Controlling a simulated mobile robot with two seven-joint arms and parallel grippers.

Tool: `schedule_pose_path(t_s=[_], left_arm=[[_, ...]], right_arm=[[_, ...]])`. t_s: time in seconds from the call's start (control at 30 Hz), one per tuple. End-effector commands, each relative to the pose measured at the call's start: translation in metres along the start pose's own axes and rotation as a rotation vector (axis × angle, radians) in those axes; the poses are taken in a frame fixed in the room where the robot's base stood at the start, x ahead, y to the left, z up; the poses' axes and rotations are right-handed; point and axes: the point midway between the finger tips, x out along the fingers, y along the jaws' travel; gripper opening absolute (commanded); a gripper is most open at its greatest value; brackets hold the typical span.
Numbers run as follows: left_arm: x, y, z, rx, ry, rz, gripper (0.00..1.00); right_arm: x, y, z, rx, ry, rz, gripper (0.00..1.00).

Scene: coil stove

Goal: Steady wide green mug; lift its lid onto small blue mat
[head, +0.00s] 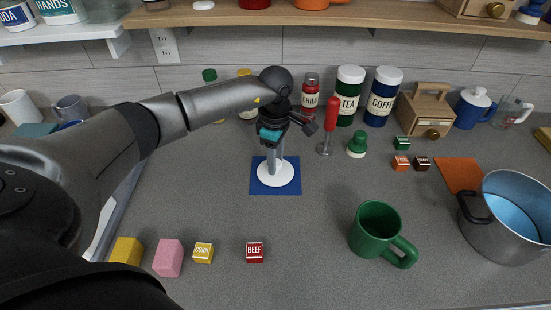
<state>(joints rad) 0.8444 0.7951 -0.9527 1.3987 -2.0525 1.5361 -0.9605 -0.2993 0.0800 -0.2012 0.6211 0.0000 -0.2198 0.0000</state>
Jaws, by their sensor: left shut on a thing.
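The wide green mug (370,238) stands upright and uncovered on the grey counter at the lower right, its handle toward the lower right. A round white lid (286,178) is over the small blue mat (262,188) near the middle and appears to lie flat on it. My left gripper (274,168) reaches down from above and is shut on the lid near its centre. The fingers hide the gripped part of the lid. My right gripper is not in view, and nothing holds the mug.
A steel pot (505,232) stands at the right edge beside an orange mat (459,174). Small boxes, including a red one (255,253), line the front. A red-handled tool (331,118), a green stopper-like object (357,145) and jars stand behind. Counter between mat and mug is clear.

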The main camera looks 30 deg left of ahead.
Motion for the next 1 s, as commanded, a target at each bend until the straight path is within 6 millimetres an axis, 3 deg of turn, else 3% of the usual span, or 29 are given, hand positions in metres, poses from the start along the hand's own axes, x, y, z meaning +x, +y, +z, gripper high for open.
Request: schedule_pose_path(t_s=[0.03,0.3,0.63,0.77,1.0], left_arm=[[0.002,0.000,0.000,0.000,0.000,0.000,0.41],[0.001,0.000,0.000,0.000,0.000,0.000,0.70],[-0.003,0.000,0.000,0.000,0.000,0.000,0.70],[-0.022,0.002,0.000,0.001,0.000,0.005,0.70],[-0.075,0.001,0.000,0.000,0.000,0.006,0.70]], right_arm=[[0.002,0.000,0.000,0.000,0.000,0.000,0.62],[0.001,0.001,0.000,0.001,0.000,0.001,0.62],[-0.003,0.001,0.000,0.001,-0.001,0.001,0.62],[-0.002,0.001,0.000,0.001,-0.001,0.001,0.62],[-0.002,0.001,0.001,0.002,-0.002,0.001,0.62]])
